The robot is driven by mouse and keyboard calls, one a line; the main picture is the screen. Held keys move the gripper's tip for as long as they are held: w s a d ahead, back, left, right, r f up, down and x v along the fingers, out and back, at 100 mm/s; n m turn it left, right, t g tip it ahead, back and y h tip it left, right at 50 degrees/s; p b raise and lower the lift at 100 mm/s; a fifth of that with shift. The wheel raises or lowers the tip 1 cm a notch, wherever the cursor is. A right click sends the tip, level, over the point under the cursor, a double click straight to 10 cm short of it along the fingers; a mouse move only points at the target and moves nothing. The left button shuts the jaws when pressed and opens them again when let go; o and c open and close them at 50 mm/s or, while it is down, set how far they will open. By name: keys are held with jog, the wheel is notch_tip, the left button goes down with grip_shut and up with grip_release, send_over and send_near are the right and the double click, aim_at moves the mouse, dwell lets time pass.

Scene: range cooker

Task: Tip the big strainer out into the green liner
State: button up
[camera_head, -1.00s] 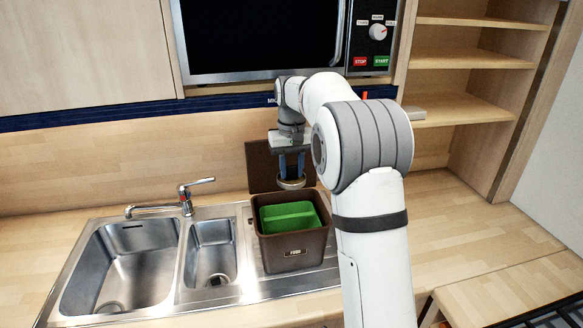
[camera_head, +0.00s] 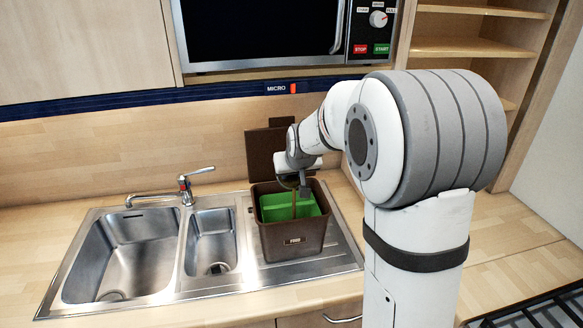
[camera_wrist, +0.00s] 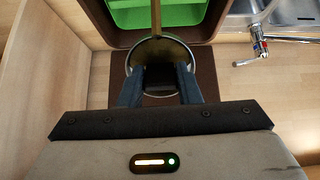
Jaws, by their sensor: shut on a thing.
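My gripper (camera_head: 304,188) is over the back of the brown food bin (camera_head: 290,250), shut on the round strainer (camera_head: 288,181). In the wrist view, the strainer (camera_wrist: 174,54) sits between my two blue fingers (camera_wrist: 160,85), its dark round face showing inside a metal rim. It is tilted over towards the bin. The liner fills the bin's opening and also shows in the wrist view (camera_wrist: 186,13). The strainer is mostly hidden by my gripper in the head view.
The bin's brown lid (camera_head: 260,155) stands open behind it. The bin stands on the steel drainer (camera_head: 340,255), right of the small sink bowl (camera_head: 212,245) and tap (camera_head: 186,186). The microwave (camera_head: 265,35) hangs above. Counter on the left is clear.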

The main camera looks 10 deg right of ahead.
aim_at(293, 187)
jog(key=shift+s+f+t+b, duration=0.1)
jog(key=shift+f+t+b, duration=0.3)
jog(key=shift+f+t, duration=0.35)
jog(key=f+t+b, duration=0.1)
jog(key=t+b, duration=0.1)
jog(key=b, duration=0.5)
jog(key=shift+f+t, duration=0.25)
jog(key=t+b, duration=0.1)
jog(key=b, duration=0.5)
jog(key=f+t+b, duration=0.1)
jog(key=t+b, duration=0.1)
jog(key=b, duration=0.4)
jog(key=shift+s+b, duration=0.2)
jog(key=shift+b, duration=0.2)
jog(key=t+b, duration=0.1)
jog(key=b, duration=0.5)
jog(key=f+t+b, duration=0.1)
jog(key=t+b, duration=0.1)
jog(key=b, duration=0.4)
jog(key=shift+s+f+t+b, duration=0.1)
jog(key=shift+f+t+b, duration=0.05)
jog(key=shift+t+b, duration=0.2)
jog(key=t+b, duration=0.1)
jog(key=b, duration=0.5)
jog(key=f+t+b, duration=0.1)
jog(key=t+b, duration=0.1)
jog(key=b, duration=0.4)
jog(key=shift+f, duration=0.1)
